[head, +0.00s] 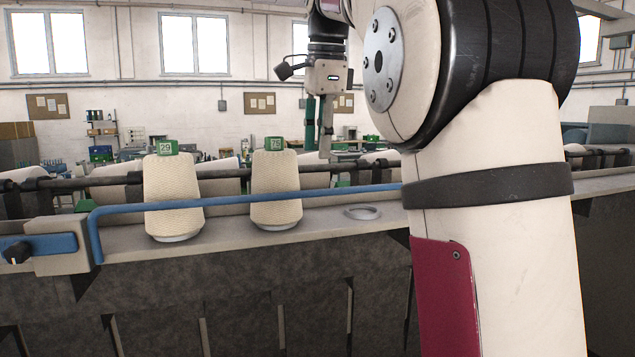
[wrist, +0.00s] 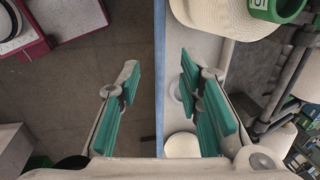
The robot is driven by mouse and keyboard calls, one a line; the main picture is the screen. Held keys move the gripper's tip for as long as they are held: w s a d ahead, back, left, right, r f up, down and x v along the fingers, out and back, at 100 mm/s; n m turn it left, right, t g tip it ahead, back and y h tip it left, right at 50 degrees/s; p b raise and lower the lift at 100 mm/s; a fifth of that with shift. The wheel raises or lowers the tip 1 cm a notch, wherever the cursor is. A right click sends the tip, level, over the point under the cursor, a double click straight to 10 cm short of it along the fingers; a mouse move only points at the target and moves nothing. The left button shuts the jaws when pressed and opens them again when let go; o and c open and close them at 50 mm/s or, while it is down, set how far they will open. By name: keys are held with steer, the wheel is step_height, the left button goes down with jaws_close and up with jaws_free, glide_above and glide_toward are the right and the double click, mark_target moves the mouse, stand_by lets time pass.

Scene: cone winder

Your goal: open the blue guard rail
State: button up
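The blue guard rail (head: 250,197) runs level across the front of the machine ledge. At its left end it bends down to a grey block (head: 62,245) with a blue handle piece and dark knob; its right end is hidden behind my arm. My gripper (head: 318,148) hangs fingers-down above the rail in the head view. In the wrist view the rail (wrist: 159,40) passes as a straight blue line between the spread green finger pads of my gripper (wrist: 158,85). The gripper is open and holds nothing. The rail seems to lie beyond the fingertips; the exact gap is unclear.
Two cream yarn cones (head: 173,195) (head: 276,187) with green tops stand on the grey ledge (head: 330,222) behind the rail. An empty round holder (head: 362,212) is to their right. A dark bar (head: 225,174) runs behind the cones. Floor in front is clear.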

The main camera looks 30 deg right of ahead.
mark_target(318, 191)
steer(key=f, duration=0.2)
steer(key=w+f+p, duration=0.1)
steer(key=f, duration=0.5)
steer(key=shift+w+d+f, duration=0.2)
steer(key=shift+w, duration=0.05)
jaws_close()
